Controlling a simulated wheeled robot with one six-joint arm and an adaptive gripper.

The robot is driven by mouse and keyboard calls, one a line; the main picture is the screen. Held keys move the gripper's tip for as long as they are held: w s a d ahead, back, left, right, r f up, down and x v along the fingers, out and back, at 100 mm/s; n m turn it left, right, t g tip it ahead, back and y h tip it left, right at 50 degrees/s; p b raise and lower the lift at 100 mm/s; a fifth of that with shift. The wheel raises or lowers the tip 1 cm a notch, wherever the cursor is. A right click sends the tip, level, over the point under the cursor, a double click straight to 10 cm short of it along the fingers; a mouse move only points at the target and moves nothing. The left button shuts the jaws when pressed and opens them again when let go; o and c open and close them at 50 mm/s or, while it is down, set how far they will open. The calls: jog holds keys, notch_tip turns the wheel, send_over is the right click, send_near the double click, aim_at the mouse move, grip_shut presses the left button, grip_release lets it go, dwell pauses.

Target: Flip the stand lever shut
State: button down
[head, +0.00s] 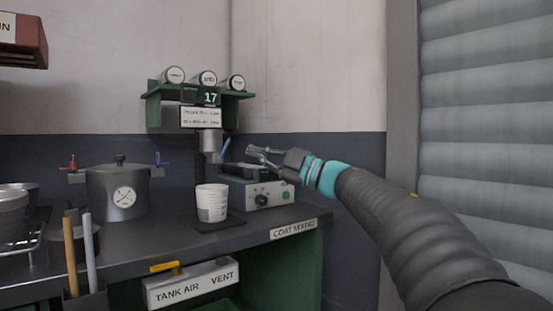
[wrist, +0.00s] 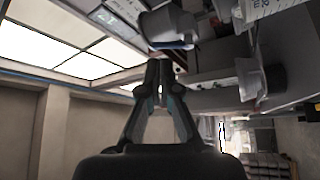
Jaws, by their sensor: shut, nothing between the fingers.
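The stand (head: 209,142) is a grey nozzle on a dark column at the back of the bench. Its blue lever (head: 224,147) sticks up and to the right from the nozzle's right side. A blue strip that looks like the same lever (wrist: 172,46) shows beyond my fingertips in the wrist view. A white cup (head: 212,203) with markings stands upright below the nozzle; it also shows in the wrist view (wrist: 248,80). My gripper (head: 250,152) is shut and empty, to the right of the lever. Whether it touches the lever cannot be told.
A grey control box (head: 258,190) with a knob sits below my gripper. A green shelf (head: 155,103) with several jars and a display reading 17 is above the stand. A lidded pot (head: 118,192) with a gauge stands left. A shutter (head: 485,130) is at right.

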aim_at(229, 143)
jog(key=shift+x, duration=2.45)
jog(key=shift+s+r, duration=0.1)
jog(key=shift+s, duration=0.05)
jog(key=shift+s+a, duration=0.1)
jog(key=shift+n, duration=0.4)
